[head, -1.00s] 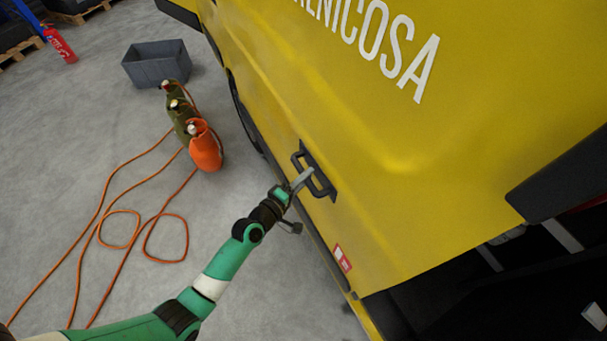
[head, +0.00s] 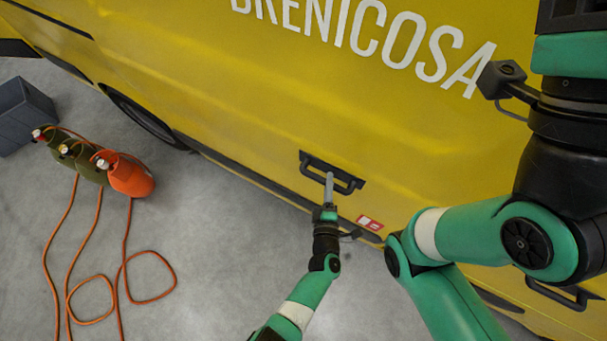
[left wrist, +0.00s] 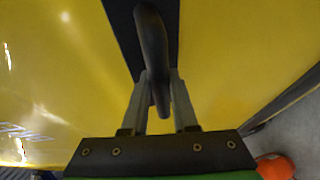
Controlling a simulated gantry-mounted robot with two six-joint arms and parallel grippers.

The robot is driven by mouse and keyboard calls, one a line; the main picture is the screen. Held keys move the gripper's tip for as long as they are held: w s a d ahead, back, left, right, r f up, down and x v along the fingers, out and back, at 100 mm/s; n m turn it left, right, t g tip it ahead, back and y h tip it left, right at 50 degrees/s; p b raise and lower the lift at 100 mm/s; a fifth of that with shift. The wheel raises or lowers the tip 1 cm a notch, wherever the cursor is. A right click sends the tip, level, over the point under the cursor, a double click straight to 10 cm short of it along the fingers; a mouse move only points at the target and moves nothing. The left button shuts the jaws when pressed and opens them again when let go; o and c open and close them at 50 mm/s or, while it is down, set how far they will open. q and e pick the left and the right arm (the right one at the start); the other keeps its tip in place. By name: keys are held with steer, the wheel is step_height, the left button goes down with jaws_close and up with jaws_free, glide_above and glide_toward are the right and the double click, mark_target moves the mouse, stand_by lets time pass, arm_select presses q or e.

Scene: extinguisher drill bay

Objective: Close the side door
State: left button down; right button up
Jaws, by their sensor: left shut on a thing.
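The yellow side door (head: 250,125) with white lettering fills the upper head view. Its black bar handle (head: 352,186) is low on the panel, above a red and white label. My left gripper (head: 329,182) is shut on this handle. In the left wrist view, the black handle (left wrist: 152,45) runs between the two fingers of my left gripper (left wrist: 158,98). My right arm crosses the right side of the head view and hides part of the yellow bodywork there. My right gripper is out of frame. I cannot tell whether a gap remains at the door's edge.
Several gas cylinders, including an orange one (head: 131,178), stand left on the grey floor with orange hoses (head: 122,262) trailing. A grey bin (head: 22,115) is at the far left. Another black handle (head: 562,295) shows on yellow bodywork at lower right. Floor below the left gripper is clear.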

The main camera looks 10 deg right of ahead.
arm_select(q)
steer(key=shift+s+d+f, duration=0.15)
steer(key=shift+s+d, duration=0.25)
steer(key=shift+d, duration=0.1)
steer(key=c, duration=0.7)
jaws_free()
steer(key=shift+w, duration=0.2)
steer(key=p+v, duration=0.6)
steer(key=v, duration=0.5)
steer(key=shift+s+a+r, duration=0.2)
steer(key=shift+s, duration=0.05)
steer(key=shift+a, duration=0.1)
